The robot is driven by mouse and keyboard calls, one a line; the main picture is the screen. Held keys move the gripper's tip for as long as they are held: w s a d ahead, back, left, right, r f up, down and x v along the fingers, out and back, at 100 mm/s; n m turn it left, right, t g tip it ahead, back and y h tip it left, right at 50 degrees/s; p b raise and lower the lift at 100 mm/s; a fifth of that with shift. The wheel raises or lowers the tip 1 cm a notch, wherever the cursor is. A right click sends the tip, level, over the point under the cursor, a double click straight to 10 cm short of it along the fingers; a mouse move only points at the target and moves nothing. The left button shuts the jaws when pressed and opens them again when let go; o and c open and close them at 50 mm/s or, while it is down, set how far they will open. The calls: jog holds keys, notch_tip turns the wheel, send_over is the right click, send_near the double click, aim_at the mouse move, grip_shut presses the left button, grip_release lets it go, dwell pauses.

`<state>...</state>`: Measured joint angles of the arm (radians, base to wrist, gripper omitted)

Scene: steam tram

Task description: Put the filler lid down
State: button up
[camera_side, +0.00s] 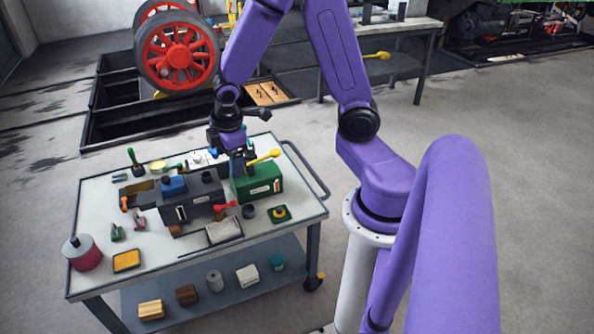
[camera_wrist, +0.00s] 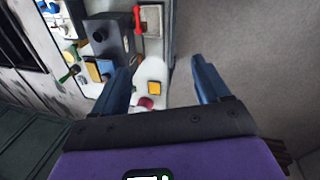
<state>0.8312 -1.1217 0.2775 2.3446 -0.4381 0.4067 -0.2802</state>
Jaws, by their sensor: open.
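My gripper (camera_side: 238,160) is over the back right part of the trolley top, close to the green box (camera_side: 258,184); I cannot tell whether it touches anything there. In the wrist view my gripper (camera_wrist: 160,75) has its two blue fingers spread wide with nothing held between them. I cannot tell for certain which piece is the filler lid.
The trolley top (camera_side: 185,262) also carries a dark metal box (camera_side: 192,207), a red lever (camera_side: 226,206), a grey tray (camera_side: 224,231), a yellow tray (camera_side: 127,261) and a pink cylinder (camera_side: 84,255). The front middle is mostly clear. Several blocks stand on the lower shelf (camera_side: 228,291).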

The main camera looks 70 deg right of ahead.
jog(key=s+a+r, duration=0.3)
jog(key=s, duration=0.4)
jog(key=s+a+r+n+g+y, duration=0.1)
jog(key=s+a+r, duration=0.2)
jog(key=s, duration=0.4)
jog(key=s+a+r+g, duration=0.1)
jog(key=s+a+r, duration=0.2)
jog(key=s, duration=0.4)
jog(key=shift+s+a+n+y, duration=0.3)
jog(key=shift+a+y, duration=0.1)
jog(key=shift+a, duration=0.15)
jog(key=shift+w+r, duration=0.1)
